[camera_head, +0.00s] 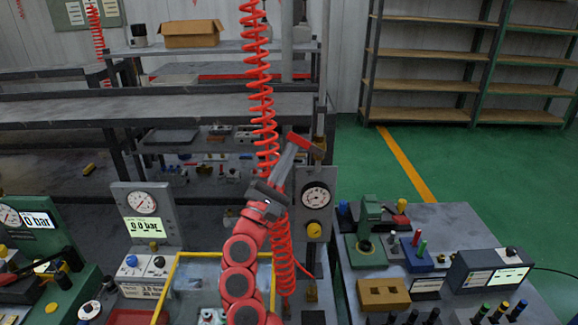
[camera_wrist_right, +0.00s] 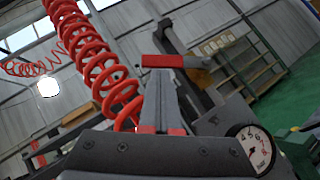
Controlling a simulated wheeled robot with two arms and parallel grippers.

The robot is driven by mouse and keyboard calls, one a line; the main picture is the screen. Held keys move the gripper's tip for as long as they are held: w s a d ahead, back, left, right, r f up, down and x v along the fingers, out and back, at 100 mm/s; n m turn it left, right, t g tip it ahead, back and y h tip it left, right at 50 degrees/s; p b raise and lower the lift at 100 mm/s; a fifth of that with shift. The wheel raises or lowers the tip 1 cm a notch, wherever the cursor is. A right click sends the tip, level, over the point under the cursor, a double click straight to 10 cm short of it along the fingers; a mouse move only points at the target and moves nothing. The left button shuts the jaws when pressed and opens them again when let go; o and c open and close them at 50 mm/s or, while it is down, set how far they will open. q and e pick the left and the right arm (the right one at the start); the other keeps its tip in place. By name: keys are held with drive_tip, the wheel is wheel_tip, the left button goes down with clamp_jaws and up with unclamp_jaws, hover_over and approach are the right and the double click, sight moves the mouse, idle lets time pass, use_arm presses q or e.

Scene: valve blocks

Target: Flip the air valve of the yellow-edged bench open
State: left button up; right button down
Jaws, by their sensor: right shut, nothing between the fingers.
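A red valve lever (camera_head: 304,142) stands at the upright pipe above the round gauge in the head view. It slopes from upper left to lower right there. In the right wrist view the red lever (camera_wrist_right: 170,61) lies crosswise at the fingertips, with a brass-coloured part (camera_wrist_right: 199,77) behind its right end. My right gripper (camera_head: 292,150) is shut and empty, its tips close to or touching the lever; I cannot tell which. In the wrist view its closed fingers (camera_wrist_right: 165,72) point up at the lever. A yellow edge (camera_head: 220,255) frames the bench part below. My left gripper is not in view.
A red coiled hose (camera_head: 263,100) hangs just left of the lever and continues down beside my arm. A gauge panel (camera_head: 316,197) with a yellow knob (camera_head: 313,230) stands below the lever. Benches with instruments lie left and right. Green floor (camera_head: 460,165) is clear at the right.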

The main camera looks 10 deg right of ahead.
wheel_tip(320, 180, up, 2)
drive_tip(key=m+g+h, duration=0.1)
drive_tip(key=m+g, duration=0.2)
drive_tip(key=m, duration=0.1)
drive_tip(key=shift+d+b, duration=0.15)
drive_tip(key=shift+b, duration=0.15)
drive_tip(key=r+m+g, duration=0.1)
drive_tip(key=m, duration=0.1)
drive_tip(key=d+r+m+g+y, duration=0.1)
drive_tip(key=m+g, duration=0.1)
drive_tip(key=d+r+m+g+y, duration=0.1)
drive_tip(key=m+g, duration=0.1)
drive_tip(key=m, duration=0.1)
drive_tip(key=shift+s+d+r, duration=0.25)
drive_tip(key=shift+s+r, duration=0.05)
drive_tip(key=shift+d+r+m+g+y, duration=0.1)
drive_tip(key=shift+d+m+g+y, duration=0.2)
drive_tip(key=shift+m+g+y, duration=0.15)
drive_tip(key=shift+s, duration=0.1)
